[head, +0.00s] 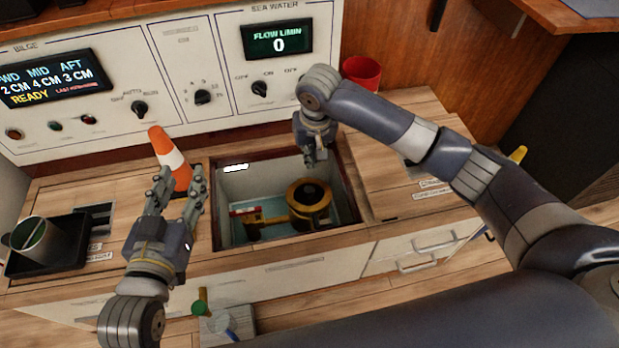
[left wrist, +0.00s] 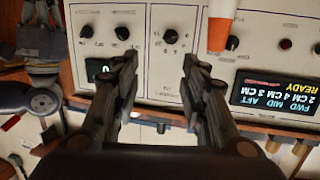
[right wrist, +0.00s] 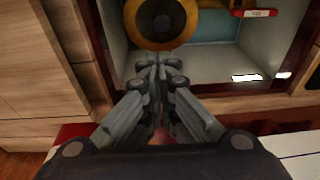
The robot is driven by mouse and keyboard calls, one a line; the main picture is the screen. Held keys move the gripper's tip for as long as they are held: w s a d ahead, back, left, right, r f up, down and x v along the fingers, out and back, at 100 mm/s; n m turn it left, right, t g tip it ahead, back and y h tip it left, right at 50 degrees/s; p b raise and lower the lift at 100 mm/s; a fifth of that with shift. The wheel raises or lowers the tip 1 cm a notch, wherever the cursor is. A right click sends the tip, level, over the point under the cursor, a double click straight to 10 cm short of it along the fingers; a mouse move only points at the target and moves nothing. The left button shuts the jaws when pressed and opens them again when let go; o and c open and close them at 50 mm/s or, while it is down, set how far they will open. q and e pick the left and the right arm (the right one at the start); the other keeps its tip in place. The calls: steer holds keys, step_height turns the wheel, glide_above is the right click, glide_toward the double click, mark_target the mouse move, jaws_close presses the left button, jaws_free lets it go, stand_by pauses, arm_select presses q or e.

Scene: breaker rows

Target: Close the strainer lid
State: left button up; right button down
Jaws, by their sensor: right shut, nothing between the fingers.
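The brass strainer (head: 309,217) stands in an open sunken well (head: 240,186) in the wooden counter. Its round top shows a brass ring around a dark middle; I cannot tell whether this is a lid or the open mouth. The strainer also shows in the right wrist view (right wrist: 134,24), just beyond the fingertips. My right gripper (head: 316,160) is shut and empty, above the back of the well and apart from the strainer. My left gripper (head: 178,180) is open and empty, left of the well; its spread fingers also show in the left wrist view (left wrist: 160,62).
A red-handled valve (head: 243,211) sits left of the strainer in the well. An orange and white cone (head: 170,155) stands behind my left gripper. A red cup (head: 362,72) stands at the back. A black tray (head: 75,232) holds a cup at left. The control panel (head: 185,60) bounds the back.

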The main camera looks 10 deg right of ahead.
mark_target(308, 191)
step_height(308, 191, down, 8)
steer(key=b, duration=0.3)
steer(key=shift+s+a, duration=0.1)
steer(key=shift+a, duration=0.05)
steer(key=shift+s+f+b, duration=0.1)
steer(key=shift+f+b, duration=0.1)
steer(key=shift+b, duration=0.15)
arm_select(q)
steer(key=s+r+t+h, duration=0.2)
steer(key=r+t, duration=0.3)
steer(key=r, duration=0.3)
steer(key=s+r+t+h, duration=0.1)
steer(key=s+r+t, duration=0.2)
steer(key=r+t, duration=0.2)
step_height(308, 191, up, 4)
steer(key=shift+s+d+f+h, duration=0.1)
steer(key=shift+s+d+h, duration=0.05)
steer(key=shift+d+h, duration=0.3)
